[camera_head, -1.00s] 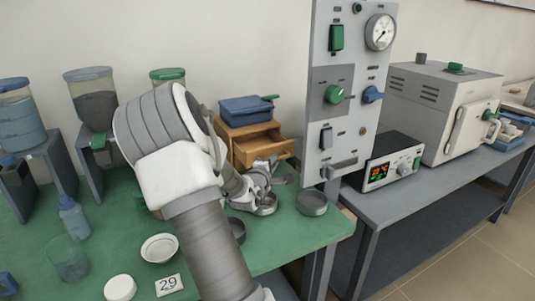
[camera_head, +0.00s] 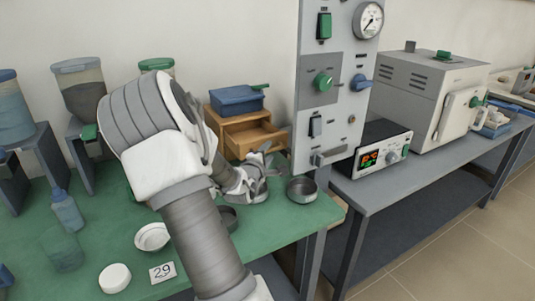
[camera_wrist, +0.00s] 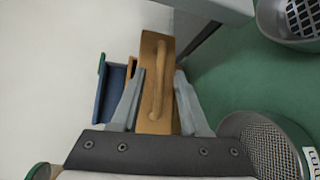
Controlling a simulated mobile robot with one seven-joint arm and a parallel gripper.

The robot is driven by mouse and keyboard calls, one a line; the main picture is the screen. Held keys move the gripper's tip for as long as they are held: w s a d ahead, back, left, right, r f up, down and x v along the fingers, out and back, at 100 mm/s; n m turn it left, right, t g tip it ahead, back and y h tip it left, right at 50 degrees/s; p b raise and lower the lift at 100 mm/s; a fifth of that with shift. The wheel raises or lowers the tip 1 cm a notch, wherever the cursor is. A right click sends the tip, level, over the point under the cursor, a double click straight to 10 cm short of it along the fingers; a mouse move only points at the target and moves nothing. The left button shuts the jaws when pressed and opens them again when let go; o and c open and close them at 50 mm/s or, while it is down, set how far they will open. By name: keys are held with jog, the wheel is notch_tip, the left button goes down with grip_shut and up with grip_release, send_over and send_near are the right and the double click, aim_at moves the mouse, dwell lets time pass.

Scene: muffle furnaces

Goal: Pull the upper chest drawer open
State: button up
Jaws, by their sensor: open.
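The small wooden chest (camera_head: 216,122) stands at the back of the green table. Its upper drawer (camera_head: 254,137) is partly pulled out, with its inside visible from above. My gripper (camera_head: 268,153) is just in front of the drawer and low over the table. In the wrist view the wooden drawer front (camera_wrist: 150,110) faces me, with its bar handle (camera_wrist: 158,75) running up the picture. My gripper (camera_wrist: 160,88) is open there, one finger on each side of the handle, with visible gaps. Whether the fingertips touch the drawer front I cannot tell.
A blue box (camera_head: 237,99) sits on the chest. A grey control panel (camera_head: 328,75) rises close on the right. A round metal dish (camera_head: 302,190) is right of my gripper, and a white bowl (camera_head: 152,237) is nearer. Hoppers (camera_head: 82,90) stand at left.

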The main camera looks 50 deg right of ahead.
jog(key=p+v, duration=0.6)
jog(key=v, duration=1.1)
jog(key=shift+a, duration=0.2)
jog(key=shift+s, duration=0.1)
